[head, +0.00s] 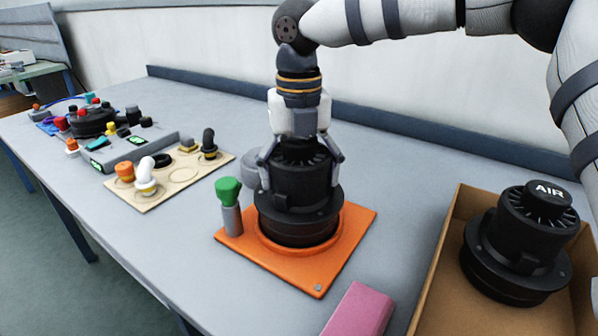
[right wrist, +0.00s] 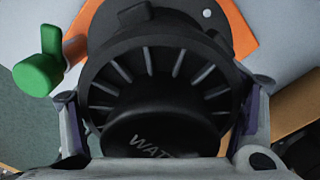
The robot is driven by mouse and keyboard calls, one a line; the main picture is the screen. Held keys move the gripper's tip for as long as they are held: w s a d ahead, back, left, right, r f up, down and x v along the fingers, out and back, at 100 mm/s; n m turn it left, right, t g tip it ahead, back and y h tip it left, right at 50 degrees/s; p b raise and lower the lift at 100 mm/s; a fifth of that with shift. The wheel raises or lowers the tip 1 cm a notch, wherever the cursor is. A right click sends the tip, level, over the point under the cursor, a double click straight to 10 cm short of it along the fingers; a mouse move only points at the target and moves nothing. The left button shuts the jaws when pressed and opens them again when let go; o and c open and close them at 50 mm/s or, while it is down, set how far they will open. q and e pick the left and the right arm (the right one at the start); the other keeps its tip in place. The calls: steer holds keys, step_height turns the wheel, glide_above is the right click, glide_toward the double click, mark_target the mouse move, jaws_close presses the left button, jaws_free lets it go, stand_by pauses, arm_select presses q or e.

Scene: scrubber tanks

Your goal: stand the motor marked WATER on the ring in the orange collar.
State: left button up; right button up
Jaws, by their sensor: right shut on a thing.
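The black motor (head: 301,190) stands upright in the orange collar (head: 345,246) on its square orange plate. Its cap lettering begins "WAT" in the right wrist view (right wrist: 158,125); the rest is cut off. My right gripper (head: 300,160) comes down from above and is shut on the motor's upper finned part, one finger on each side. The motor's flange is at the collar; its bottom and the ring under it are hidden, so I cannot tell whether it is fully seated. My left gripper is not in view.
A green-topped grey post (head: 229,200) stands close left of the motor. A cardboard box (head: 440,262) at right holds a black motor marked AIR (head: 520,240). A pink block (head: 360,310) lies in front. A beige board (head: 178,180) with fittings is at left.

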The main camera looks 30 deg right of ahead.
steer(key=shift+r, duration=0.1)
steer(key=o, duration=1.9)
steer(key=shift+o, duration=0.2)
steer(key=shift+f, duration=0.2)
steer(key=shift+r, duration=3.55)
